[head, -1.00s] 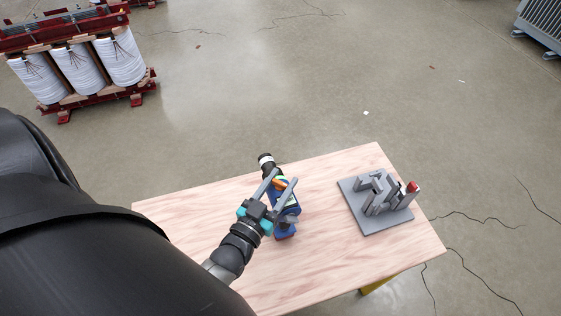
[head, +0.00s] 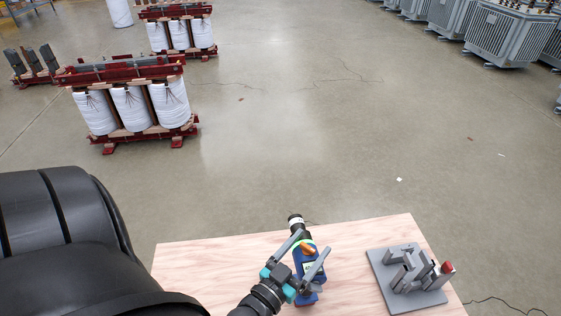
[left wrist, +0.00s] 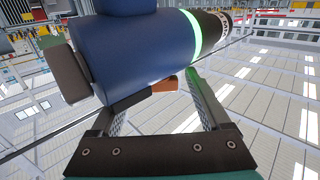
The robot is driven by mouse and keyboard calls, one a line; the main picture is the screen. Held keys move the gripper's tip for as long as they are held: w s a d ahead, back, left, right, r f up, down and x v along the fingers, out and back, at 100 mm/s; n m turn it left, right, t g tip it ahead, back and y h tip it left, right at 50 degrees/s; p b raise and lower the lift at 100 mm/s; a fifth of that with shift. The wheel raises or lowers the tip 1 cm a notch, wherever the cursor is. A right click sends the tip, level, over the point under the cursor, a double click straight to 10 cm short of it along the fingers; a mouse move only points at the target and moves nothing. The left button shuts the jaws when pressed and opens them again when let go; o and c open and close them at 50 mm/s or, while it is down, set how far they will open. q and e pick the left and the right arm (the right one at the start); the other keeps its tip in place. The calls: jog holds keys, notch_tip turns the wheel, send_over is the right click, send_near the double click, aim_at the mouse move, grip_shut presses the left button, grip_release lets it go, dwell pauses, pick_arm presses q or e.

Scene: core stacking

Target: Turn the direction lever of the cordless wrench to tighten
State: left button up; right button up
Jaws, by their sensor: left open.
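The cordless wrench (head: 309,268) has a blue body, a green band and a black nose pointing to the far side of the table. Its orange direction lever (head: 307,247) shows near the nose. My left gripper (head: 314,242) is open, one finger on each side of the lever. In the left wrist view, the blue wrench body (left wrist: 130,48) fills the top, and the brown-orange lever (left wrist: 165,84) shows between the fingers, closer to the right one. I cannot tell whether a finger touches it. The left finger's tip is hidden behind the wrench. My right gripper is out of view.
The wooden table (head: 215,265) carries a grey fixture (head: 408,275) with a red knob to the right of the wrench. The table top between them and to the left is clear. Transformer coils (head: 130,106) stand far back on the floor.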

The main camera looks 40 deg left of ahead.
pick_arm(q)
jog(key=s+b, duration=0.1)
jog(key=s, duration=1.4)
jog(key=shift+d, duration=0.4)
